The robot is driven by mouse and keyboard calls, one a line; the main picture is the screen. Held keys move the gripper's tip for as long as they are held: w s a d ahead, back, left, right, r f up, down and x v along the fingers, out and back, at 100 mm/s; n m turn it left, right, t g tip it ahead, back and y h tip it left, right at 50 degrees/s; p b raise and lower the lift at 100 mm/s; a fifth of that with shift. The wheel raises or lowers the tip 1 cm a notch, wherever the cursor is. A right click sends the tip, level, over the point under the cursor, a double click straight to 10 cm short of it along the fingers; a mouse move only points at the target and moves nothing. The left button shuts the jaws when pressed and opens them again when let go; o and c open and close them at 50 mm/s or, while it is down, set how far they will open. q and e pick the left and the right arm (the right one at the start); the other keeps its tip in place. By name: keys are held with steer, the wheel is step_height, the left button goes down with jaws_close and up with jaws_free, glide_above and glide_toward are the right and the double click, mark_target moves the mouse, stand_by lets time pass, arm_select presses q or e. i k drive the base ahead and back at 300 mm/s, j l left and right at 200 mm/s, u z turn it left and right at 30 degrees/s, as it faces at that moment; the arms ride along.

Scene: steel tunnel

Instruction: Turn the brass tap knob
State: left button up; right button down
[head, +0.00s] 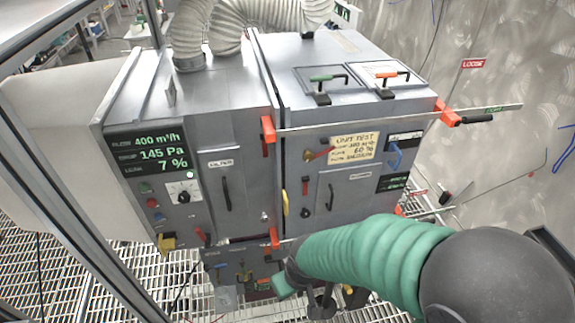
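A grey steel cabinet (235,130) fills the middle of the head view. Several small brass or yellow parts show on it. One brass-coloured part (167,242) is at its lower left corner, and another (245,276) is on the low panel beneath it. A small brass fitting with a red lever (318,154) is beside the yellow label. I cannot tell for sure which is the tap knob. My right arm, in a green ribbed sleeve, comes in from the lower right. My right gripper (318,299) is low, right of the low panel; its fingers are too unclear to read. My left gripper is not in view.
A thick white hose (245,18) runs along the cabinet's top. Red clamps and a long bar (350,122) cross its front and stick out right. A metal frame post (80,190) stands at left. The floor is open grating (70,270); a grey wall (510,90) is at right.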

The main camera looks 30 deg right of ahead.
mark_target(308, 156)
steer(key=k+l+z, duration=0.15)
steer(key=z, duration=0.95)
